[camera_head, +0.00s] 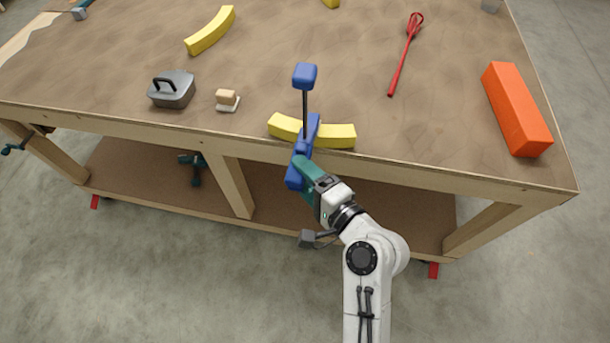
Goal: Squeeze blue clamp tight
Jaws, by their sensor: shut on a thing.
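The blue clamp (305,77) stands at the table's front edge, with a dark bar running from its blue upper block down to its blue lower body. A curved yellow piece (338,136) lies on the table at the front edge, and the clamp's lower body crosses in front of its middle. I cannot tell whether the clamp's jaws touch the yellow piece. My gripper (300,165) reaches up from below the edge and is shut on the clamp's lower blue part. The fingers and the grip itself are mostly hidden.
On the wooden table (400,140), a grey handled block (173,90) and a small tan-and-white block (227,99) lie left. A red whisk-like tool (405,58) and an orange block (516,108) lie right. Another yellow piece (210,31) lies farther back. A lower shelf (140,180) runs underneath.

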